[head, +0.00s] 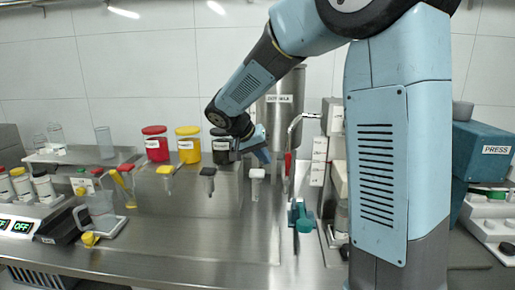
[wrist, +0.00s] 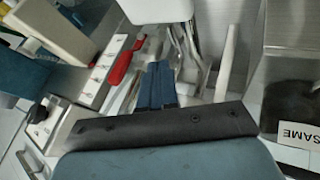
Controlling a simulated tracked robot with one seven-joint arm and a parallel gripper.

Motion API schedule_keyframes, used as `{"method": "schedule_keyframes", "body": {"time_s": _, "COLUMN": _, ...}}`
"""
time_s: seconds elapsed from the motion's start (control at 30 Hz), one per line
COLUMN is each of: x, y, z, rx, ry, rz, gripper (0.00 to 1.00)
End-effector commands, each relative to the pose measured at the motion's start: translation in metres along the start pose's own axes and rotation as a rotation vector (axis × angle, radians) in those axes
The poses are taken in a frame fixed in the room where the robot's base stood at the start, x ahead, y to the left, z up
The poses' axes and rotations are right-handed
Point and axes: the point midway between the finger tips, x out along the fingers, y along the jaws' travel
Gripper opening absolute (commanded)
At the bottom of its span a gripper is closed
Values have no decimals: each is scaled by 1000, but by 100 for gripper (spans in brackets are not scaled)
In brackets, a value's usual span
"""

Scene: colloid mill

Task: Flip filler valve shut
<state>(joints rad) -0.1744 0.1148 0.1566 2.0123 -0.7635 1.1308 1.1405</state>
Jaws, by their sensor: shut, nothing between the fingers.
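A red handle (head: 287,165) hangs below a curved steel spout (head: 300,122), in front of the right side of the steel tank; I cannot tell for sure that it is the filler valve. In the wrist view a red lever (wrist: 125,62) lies along a pale labelled block, left of the fingertips and apart from them. My gripper (head: 263,154) is just left of the red handle in the head view, beside the black-lidded jar. In the wrist view my gripper (wrist: 155,80) has its blue fingers together, with nothing between them. The valve's inner position is hidden.
The steel tank (head: 284,95) stands behind my gripper. Red, yellow and black jars (head: 187,150) stand on a steel shelf with dispensing spouts along its front. A teal clamp-like tool (head: 301,217) sits below the red handle. The counter's front middle (head: 200,240) is clear.

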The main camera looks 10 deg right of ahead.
Motion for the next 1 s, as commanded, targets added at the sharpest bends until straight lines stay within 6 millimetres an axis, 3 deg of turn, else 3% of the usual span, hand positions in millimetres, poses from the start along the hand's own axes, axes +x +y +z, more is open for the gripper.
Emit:
{"method": "schedule_keyframes", "body": {"time_s": 0.1, "x": 6, "y": 18, "z": 0, "rx": 2, "ry": 0, "rz": 1, "gripper": 0}}
{"method": "schedule_keyframes", "body": {"time_s": 0.33, "x": 14, "y": 33, "z": -1, "rx": 0, "ry": 1, "rz": -1, "gripper": 0}}
{"method": "schedule_keyframes", "body": {"time_s": 0.7, "x": 18, "y": 40, "z": -2, "rx": 1, "ry": 0, "rz": 0, "gripper": 0}}
{"method": "schedule_keyframes", "body": {"time_s": 1.0, "x": 8, "y": 29, "z": 2, "rx": -2, "ry": 3, "rz": -41, "gripper": 0}}
